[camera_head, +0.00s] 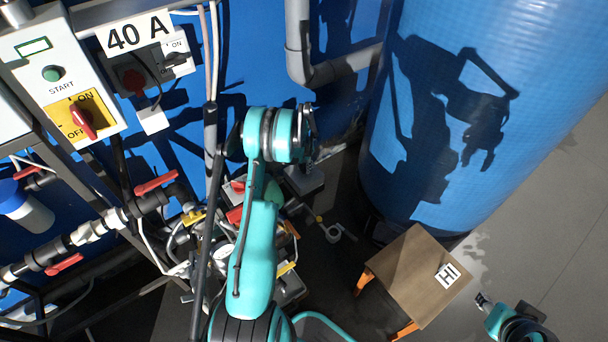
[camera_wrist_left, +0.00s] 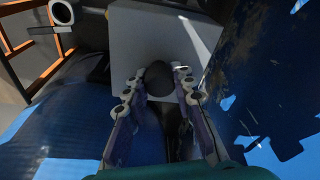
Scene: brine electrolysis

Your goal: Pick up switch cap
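A dark round cap (camera_wrist_left: 158,75) sits on a light grey box (camera_wrist_left: 195,35) in the left wrist view; I take it to be the switch cap, though its details are too dark to read. My left gripper (camera_wrist_left: 158,84) has its two fingers apart, one tip on each side of the cap, very near it; I cannot tell whether they touch it. In the head view my left arm's wrist hides most of the gripper, and the grey box (camera_head: 305,180) shows partly beneath it. The cap is hidden there. My right arm shows at the lower right edge; its fingers are unclear.
A panel with a red ON/OFF knob (camera_head: 82,120) and a green START button (camera_head: 52,74) stands at upper left. Pipes with red valve handles (camera_head: 157,184) run below it. A large blue tank (camera_head: 480,110) and a brown stool (camera_head: 410,275) are at right.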

